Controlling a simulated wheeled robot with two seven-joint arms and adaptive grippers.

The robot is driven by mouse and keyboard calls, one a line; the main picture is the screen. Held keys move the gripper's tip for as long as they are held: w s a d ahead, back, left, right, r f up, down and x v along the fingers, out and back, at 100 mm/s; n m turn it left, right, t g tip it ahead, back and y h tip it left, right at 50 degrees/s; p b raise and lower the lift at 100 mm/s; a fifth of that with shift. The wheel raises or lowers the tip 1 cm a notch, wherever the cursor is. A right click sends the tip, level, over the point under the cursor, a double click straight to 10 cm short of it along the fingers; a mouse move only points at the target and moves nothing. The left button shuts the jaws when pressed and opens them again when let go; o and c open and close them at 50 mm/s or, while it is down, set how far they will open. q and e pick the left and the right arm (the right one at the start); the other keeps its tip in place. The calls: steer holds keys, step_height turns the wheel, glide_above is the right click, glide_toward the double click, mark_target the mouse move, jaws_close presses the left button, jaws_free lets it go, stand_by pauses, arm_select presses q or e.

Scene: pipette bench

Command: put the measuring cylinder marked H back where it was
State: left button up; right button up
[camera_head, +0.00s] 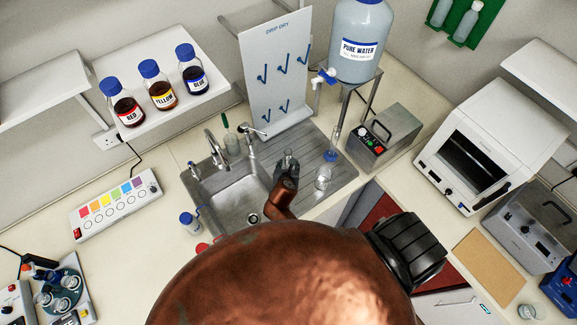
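One dark gripper (287,170) shows over the sink's right side, on a copper wrist that runs back behind my large copper arm link. I take it for my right gripper. A clear glass vessel (289,154) shows at its fingertips; it is too small to tell whether the fingers are shut on it. A tall clear cylinder (335,137) with a blue base stands upright on the drainboard, right of the gripper and apart from it. I can read no H on either. My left gripper is not in view.
A clear beaker (323,179) stands on the drainboard close to the gripper. The steel sink (228,194) lies left. Behind are a drip-dry board (279,42) with blue pegs and a pure water tank (358,25) on a stand. A grey control box (385,137) is at right.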

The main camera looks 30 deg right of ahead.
steer(key=b+v, duration=0.1)
steer(key=v, duration=1.1)
steer(key=shift+r+b, duration=0.2)
steer(key=shift+b, duration=0.1)
steer(key=shift+f, duration=0.1)
